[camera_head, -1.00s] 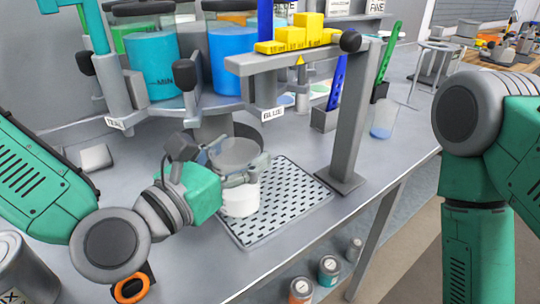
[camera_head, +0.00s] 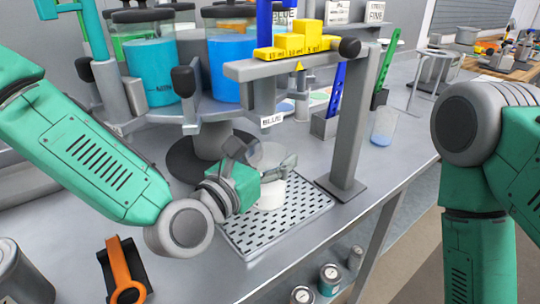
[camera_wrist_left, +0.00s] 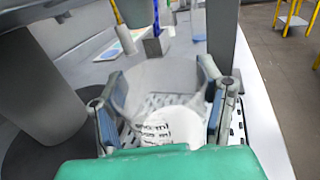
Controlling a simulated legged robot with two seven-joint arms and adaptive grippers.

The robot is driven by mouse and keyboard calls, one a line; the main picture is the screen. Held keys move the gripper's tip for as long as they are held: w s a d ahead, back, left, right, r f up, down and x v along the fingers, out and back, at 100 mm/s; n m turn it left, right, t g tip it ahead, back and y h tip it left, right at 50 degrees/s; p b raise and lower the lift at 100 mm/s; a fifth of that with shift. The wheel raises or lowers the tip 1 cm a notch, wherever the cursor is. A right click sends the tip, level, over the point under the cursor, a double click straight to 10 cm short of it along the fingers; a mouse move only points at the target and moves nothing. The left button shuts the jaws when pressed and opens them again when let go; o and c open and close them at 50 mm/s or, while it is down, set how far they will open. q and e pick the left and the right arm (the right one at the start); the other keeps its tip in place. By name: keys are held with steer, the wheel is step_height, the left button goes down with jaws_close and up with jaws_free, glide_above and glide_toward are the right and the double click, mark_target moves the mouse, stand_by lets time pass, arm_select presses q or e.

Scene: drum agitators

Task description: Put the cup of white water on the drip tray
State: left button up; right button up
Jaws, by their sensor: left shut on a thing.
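The cup of white water (camera_head: 270,194) is a clear cup with white liquid in its lower part. It also shows in the left wrist view (camera_wrist_left: 168,127), upright, with printed marks on its side. My left gripper (camera_head: 268,172) is shut on the cup, with one finger on each side of it. The drip tray (camera_head: 309,213) is a grey slotted plate on the bench, and the cup is over its left and back part. I cannot tell whether the cup's base touches the tray. The right gripper is not in view; only my right arm shows.
A grey post (camera_head: 352,125) stands beside the tray's right back corner, carrying a beam with yellow stepped blocks (camera_head: 296,41). Jars of blue liquid (camera_head: 232,68) stand behind. An orange-handled item (camera_head: 124,270) lies at the front left. The tray's front is bare.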

arm_select(q)
steer(key=o, duration=1.7)
steer(key=shift+f, duration=0.1)
steer(key=shift+s, duration=0.1)
steer(key=shift+s+a, duration=0.15)
steer(key=v, duration=0.9)
steer(key=p+v, duration=0.2)
steer(key=p, duration=0.1)
steer(key=shift+s+a+p, duration=0.15)
steer(key=shift+s+p, duration=0.1)
steer(key=shift+p, duration=0.05)
